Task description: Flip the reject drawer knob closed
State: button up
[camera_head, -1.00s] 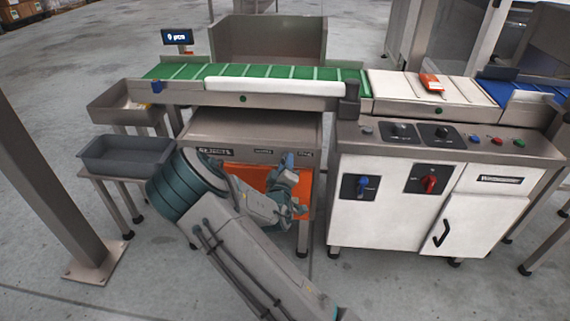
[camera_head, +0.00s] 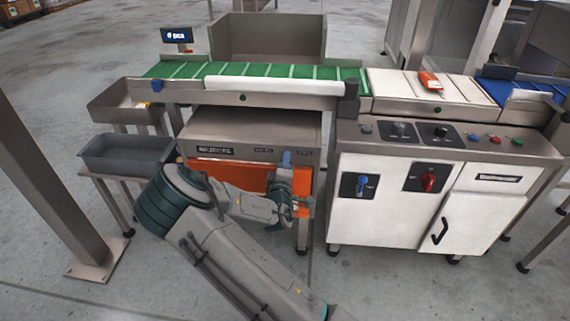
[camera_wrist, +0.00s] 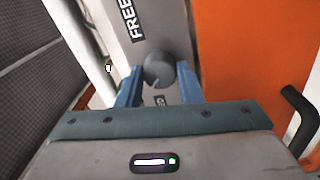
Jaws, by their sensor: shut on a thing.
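The reject drawer has an orange front (camera_head: 245,178) under a grey housing (camera_head: 250,128) with a dark label. In the wrist view the knob (camera_wrist: 159,70) is a dark grey round one with a pale line on its face, mounted on a grey panel (camera_wrist: 165,20). A "FREE" label (camera_wrist: 132,18) sits above and left of it; a second label below it is partly hidden. My gripper (camera_wrist: 160,88) has its blue fingers on both sides of the knob, shut on it. In the head view my gripper (camera_head: 287,160) is at the housing's right side, and it hides the knob.
The orange front (camera_wrist: 240,60) and a black bar handle (camera_wrist: 300,115) lie right of the gripper in the wrist view. A white control cabinet (camera_head: 390,215) stands close on the right. A grey tray (camera_head: 125,155) is on a stand at left. A green conveyor (camera_head: 180,72) runs above.

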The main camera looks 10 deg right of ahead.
jog(key=o, duration=1)
jog(key=p+v, duration=0.2)
jog(key=v, duration=1.1)
jog(key=shift+s+a, duration=0.1)
jog(key=shift+s, duration=0.3)
